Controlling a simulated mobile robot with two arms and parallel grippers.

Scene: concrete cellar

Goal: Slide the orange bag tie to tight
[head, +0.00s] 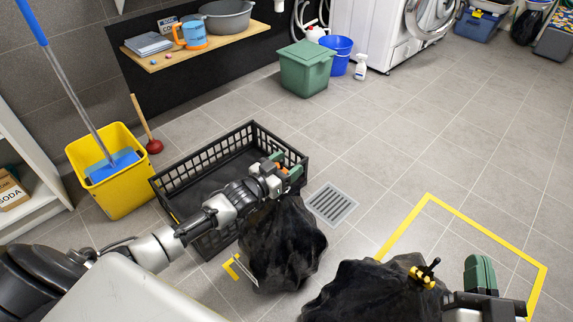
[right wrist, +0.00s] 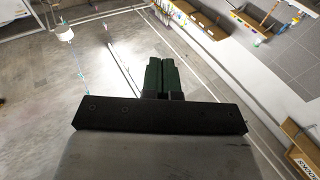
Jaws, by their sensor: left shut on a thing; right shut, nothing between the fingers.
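My left gripper (head: 290,174) is shut at the top of a black bag (head: 283,245), above the near right corner of a black crate. An orange piece (head: 296,172), which looks like the orange bag tie, shows between its green fingers. The fingers and wrist hide most of the tie and the bag's neck, so I cannot tell how tight it is. My right gripper (head: 480,275) is shut and empty at the lower right, beside a second black bag (head: 370,292) with a yellow tie (head: 422,277). Its closed green fingers also show in the right wrist view (right wrist: 160,76).
The black crate (head: 168,188) stands left of the bag. A yellow bucket (head: 120,195) with a mop is further left. A floor drain (head: 331,204) and a yellow taped outline (head: 484,227) lie to the right. The floor behind is mostly clear.

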